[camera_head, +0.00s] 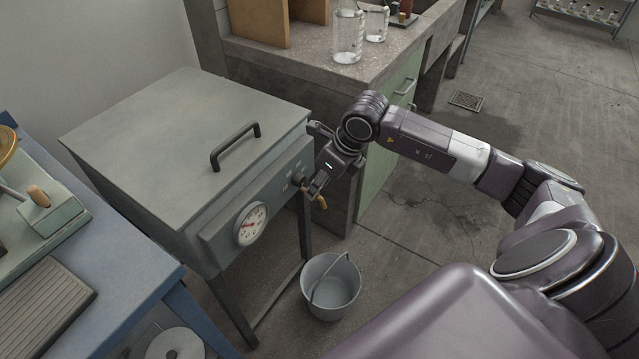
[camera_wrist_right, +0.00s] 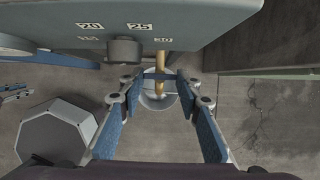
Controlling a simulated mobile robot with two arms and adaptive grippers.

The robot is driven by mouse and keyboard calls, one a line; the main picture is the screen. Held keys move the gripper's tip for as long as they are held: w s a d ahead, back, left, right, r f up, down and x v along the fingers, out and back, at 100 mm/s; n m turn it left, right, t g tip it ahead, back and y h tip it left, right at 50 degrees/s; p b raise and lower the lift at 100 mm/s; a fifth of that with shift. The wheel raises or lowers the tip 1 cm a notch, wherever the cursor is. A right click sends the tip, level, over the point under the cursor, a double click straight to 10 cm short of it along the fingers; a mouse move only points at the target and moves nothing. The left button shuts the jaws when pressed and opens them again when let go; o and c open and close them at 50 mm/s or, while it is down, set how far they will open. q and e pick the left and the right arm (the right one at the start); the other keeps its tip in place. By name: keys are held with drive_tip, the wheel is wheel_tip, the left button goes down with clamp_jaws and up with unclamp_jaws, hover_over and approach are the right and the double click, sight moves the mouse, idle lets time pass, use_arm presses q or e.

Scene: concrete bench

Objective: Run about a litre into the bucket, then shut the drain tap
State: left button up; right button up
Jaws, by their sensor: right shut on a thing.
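The grey tank (camera_head: 190,130) has a lid with a black handle and a round dial gauge (camera_head: 250,224) on its front. The brass drain tap (camera_head: 321,203) sticks out low at the tank's right front; its spout (camera_wrist_right: 160,62) shows in the wrist view. My right gripper (camera_head: 315,186) is at the tap, its jaws shut on it; the fingers hide part of the handle. The grey bucket (camera_head: 347,288) stands upright on the floor below the tap, its wire handle raised. I cannot make out a water stream or a level inside. My left gripper is out of view.
A stone-topped bench (camera_head: 290,55) with a green door (camera_head: 388,135) stands to the right of the tank, carrying glass beakers (camera_head: 348,38). A blue table (camera_head: 120,265) is at left. A floor drain (camera_head: 466,100) lies in open floor at right.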

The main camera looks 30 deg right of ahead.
drive_tip(key=o, duration=1.2)
drive_tip(key=shift+c, duration=0.2)
drive_tip(key=shift+r, duration=0.1)
drive_tip(key=shift+s+d+r, duration=0.1)
drive_tip(key=shift+d+r, duration=0.05)
drive_tip(key=shift+r, duration=0.2)
drive_tip(key=v, duration=1.1)
drive_tip(key=shift+s, duration=0.1)
